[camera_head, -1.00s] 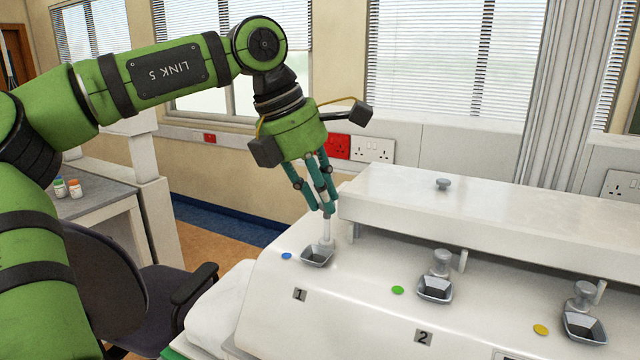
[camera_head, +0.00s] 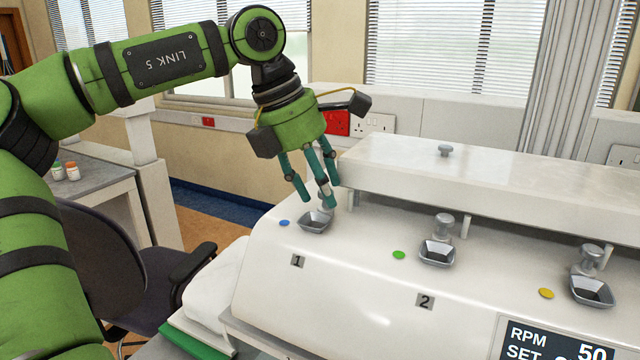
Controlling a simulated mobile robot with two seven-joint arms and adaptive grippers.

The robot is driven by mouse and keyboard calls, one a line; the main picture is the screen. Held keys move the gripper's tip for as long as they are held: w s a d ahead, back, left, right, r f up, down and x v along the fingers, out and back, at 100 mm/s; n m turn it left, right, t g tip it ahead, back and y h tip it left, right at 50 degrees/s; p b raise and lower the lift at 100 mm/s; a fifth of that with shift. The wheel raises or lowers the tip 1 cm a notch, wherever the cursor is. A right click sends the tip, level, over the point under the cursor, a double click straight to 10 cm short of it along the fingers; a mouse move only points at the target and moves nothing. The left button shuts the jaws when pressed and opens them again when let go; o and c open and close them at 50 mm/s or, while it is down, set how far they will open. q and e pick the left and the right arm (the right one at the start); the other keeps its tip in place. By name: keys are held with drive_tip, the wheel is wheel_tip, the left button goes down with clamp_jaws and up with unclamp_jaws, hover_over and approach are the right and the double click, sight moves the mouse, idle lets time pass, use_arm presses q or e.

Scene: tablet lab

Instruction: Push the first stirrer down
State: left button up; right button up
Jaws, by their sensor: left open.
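The first stirrer (camera_head: 326,201) is a grey knob behind the metal cup of station 1 (camera_head: 314,222), beside a blue dot. My left gripper (camera_head: 318,202) is open, with teal fingers pointing down. Its fingertips are at the stirrer and partly cover it. I cannot tell whether they touch it. The second stirrer (camera_head: 444,226) stands behind its cup by the green dot, and the third stirrer (camera_head: 590,259) by the yellow dot. My right gripper is not in view.
The white machine (camera_head: 380,290) fills the right side, with a raised housing (camera_head: 500,185) behind the stirrers. A display (camera_head: 555,345) reads RPM 50. A dark chair (camera_head: 125,270) and a side bench with small bottles (camera_head: 65,172) stand at left.

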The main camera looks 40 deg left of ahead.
use_arm(q)
drive_tip(key=v, duration=0.7)
drive_tip(key=shift+r, duration=0.25)
